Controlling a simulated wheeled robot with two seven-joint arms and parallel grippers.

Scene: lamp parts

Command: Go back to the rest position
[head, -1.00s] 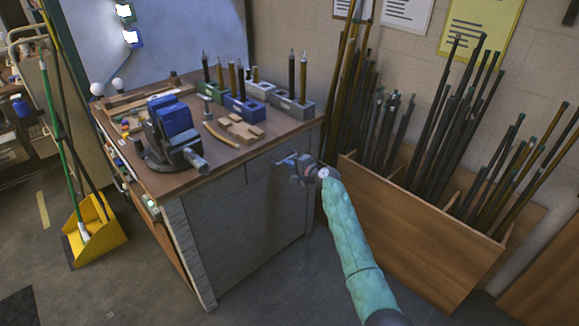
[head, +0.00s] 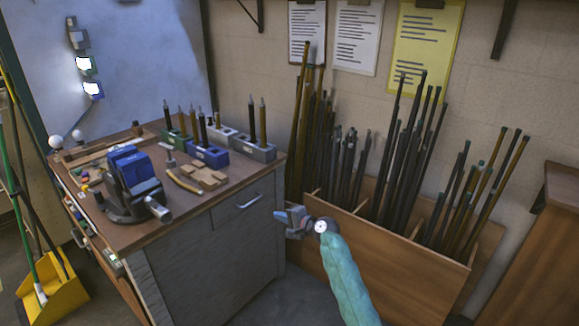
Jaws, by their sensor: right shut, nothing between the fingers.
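My right gripper (head: 283,216) is in the head view, at the end of my teal-sleeved arm that comes in from the bottom right. It is shut and empty. It hangs in front of the right side of the workbench (head: 183,258), apart from the things on the bench top. The wooden rod bin stands behind it and to its right. My left gripper is not in view.
The bench top holds a blue vise (head: 130,180), a green block (head: 175,137), a blue block (head: 209,157) and a grey block (head: 254,150) with upright rods. The wooden bin (head: 395,262) holds many rods. A yellow dustpan (head: 52,290) stands at left.

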